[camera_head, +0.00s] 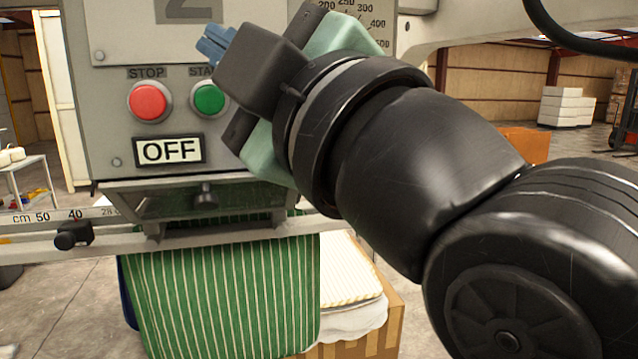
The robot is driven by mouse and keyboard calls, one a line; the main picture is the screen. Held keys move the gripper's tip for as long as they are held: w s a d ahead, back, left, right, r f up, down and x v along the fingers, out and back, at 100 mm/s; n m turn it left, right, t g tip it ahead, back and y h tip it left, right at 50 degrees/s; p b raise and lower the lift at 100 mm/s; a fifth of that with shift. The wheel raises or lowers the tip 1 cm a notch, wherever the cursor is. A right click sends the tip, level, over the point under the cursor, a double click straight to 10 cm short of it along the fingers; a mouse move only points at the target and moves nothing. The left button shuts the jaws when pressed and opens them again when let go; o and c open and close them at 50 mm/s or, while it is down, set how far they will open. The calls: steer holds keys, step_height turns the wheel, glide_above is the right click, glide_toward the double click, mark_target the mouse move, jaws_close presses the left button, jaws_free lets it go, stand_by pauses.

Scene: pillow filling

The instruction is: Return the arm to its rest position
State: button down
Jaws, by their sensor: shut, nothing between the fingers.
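My gripper (213,44) is at the upper middle of the head view, in front of the machine's panel (107,110). Its blue fingertips are together with nothing between them and point up and left. My black arm runs from the lower right up to it. The gripper appears just above and right of the green START button (209,99) and partly hides its label. I cannot tell whether it touches the panel. The red STOP button (149,101) is left of the green one. The display (168,151) below reads OFF.
A green striped pillow cover (220,300) hangs below the machine's ruler bar (30,228). A cardboard box (385,335) with pale pillows (350,275) stands behind it. A small white table (25,175) is at far left. Open floor shows at lower left.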

steer(key=s+d+m+t+h, duration=0.3)
steer(key=m+t+h, duration=0.2)
steer(key=m, duration=0.5)
steer(key=s+d+m+t+h, duration=0.3)
steer(key=m+t+h, duration=0.3)
steer(key=m+h, duration=0.3)
steer(key=shift+d+m, duration=0.75)
steer(key=shift+m, duration=0.05)
steer(key=shift+w+r, duration=0.1)
